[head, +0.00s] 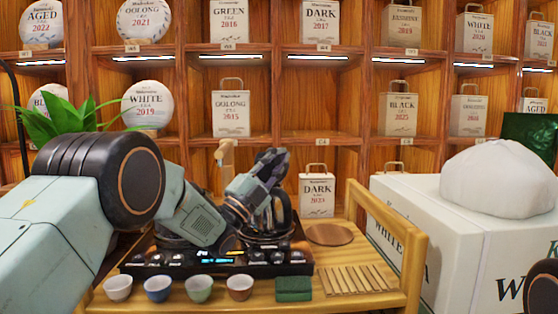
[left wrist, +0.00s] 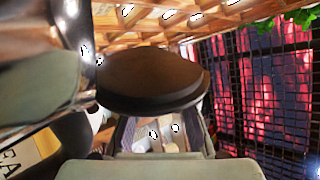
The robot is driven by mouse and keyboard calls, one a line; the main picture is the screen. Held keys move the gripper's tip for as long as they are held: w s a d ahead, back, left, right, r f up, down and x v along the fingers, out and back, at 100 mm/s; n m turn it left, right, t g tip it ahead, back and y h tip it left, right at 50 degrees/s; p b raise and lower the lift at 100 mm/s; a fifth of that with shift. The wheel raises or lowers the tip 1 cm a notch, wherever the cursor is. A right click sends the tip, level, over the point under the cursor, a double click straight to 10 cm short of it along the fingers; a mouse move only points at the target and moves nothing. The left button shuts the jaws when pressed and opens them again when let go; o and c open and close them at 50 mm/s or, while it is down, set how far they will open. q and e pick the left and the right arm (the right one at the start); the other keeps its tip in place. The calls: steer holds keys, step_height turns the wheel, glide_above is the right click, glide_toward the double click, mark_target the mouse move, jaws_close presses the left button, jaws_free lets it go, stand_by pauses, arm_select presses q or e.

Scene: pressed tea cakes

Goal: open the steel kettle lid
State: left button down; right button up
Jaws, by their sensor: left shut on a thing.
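My left gripper (head: 268,172) reaches in from the left over the black tea tray (head: 300,268) and is shut at the top of the steel kettle (head: 278,218). The gripper and wrist hide most of the kettle, so only dark and shiny parts show. In the left wrist view, a round dark-brown piece with a black rim (left wrist: 150,82) fills the middle, just beyond the gripper; it looks like the kettle lid. I cannot tell whether the lid is seated or raised. My right gripper is out of view.
Several small cups (head: 158,288) line the tray's front, beside a green cloth (head: 293,289) and a slatted wooden rack (head: 352,280). A round wooden board (head: 329,234) lies right of the kettle. A large white box (head: 440,235) stands at the right. Shelves of tea packages rise behind.

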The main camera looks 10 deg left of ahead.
mark_target(273, 163)
arm_select(q)
steer(key=shift+w+a+f, duration=0.1)
steer(key=shift+f, duration=0.45)
steer(key=c, duration=1.3)
jaws_free()
steer(key=shift+w+a, duration=0.1)
steer(key=shift+a, duration=0.05)
steer(key=shift+o, duration=0.2)
steer(key=shift+r, duration=0.25)
steer(key=v, duration=0.3)
steer(key=shift+s+a, duration=0.2)
steer(key=shift+s, duration=0.25)
steer(key=s+a, duration=0.6)
steer(key=s, duration=0.3)
steer(key=shift+a, duration=0.3)
